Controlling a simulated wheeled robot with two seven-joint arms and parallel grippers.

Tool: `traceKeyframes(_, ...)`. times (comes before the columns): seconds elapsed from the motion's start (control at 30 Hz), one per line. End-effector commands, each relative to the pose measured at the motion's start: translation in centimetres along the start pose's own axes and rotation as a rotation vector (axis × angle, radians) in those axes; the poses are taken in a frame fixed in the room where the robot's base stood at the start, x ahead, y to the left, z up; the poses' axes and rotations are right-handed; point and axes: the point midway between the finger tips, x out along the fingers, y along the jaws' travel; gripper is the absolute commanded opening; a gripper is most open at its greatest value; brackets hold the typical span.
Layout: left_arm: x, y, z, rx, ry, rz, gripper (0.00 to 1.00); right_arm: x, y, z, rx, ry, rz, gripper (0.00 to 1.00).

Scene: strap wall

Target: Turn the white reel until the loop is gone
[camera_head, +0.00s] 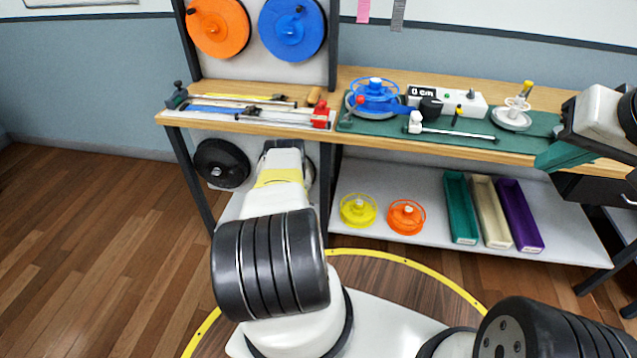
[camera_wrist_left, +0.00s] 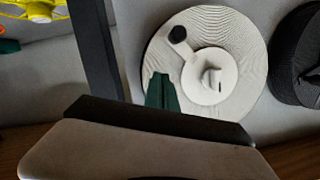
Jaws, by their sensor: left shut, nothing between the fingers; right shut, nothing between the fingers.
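A large white reel (camera_wrist_left: 230,40) with a dark knob (camera_wrist_left: 178,34) on a crank arm shows in the left wrist view, beside a dark post. In the head view only a sliver of it shows behind my left arm, under the bench. My left gripper (camera_wrist_left: 161,78) is shut and empty; its green fingers overlap the reel's lower left part, below the knob. I cannot tell whether they touch it. In the head view, my right gripper (camera_head: 550,155) is shut and empty over the bench's right front edge. I cannot make out a loop.
A black reel (camera_head: 220,163) is beside the white one. The bench holds a blue reel (camera_head: 375,95), a display box (camera_head: 448,100) and a small white spool (camera_head: 512,118). Yellow (camera_head: 358,210) and orange (camera_head: 406,217) reels and several trays are on the lower shelf.

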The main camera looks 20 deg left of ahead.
Motion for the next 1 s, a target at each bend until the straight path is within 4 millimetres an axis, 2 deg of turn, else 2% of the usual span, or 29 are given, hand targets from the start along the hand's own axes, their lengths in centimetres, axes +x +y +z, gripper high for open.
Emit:
traceKeyframes(0.6,-8.2,0.2,0.0,0.001,0.000,-0.001,0.00,0.1,0.0,0.0,0.000,-0.002,0.000,0.00)
traceKeyframes(1.0,-8.9,0.2,0.0,0.001,0.002,-0.001,0.00,0.1,0.0,0.0,0.000,-0.002,0.000,0.00)
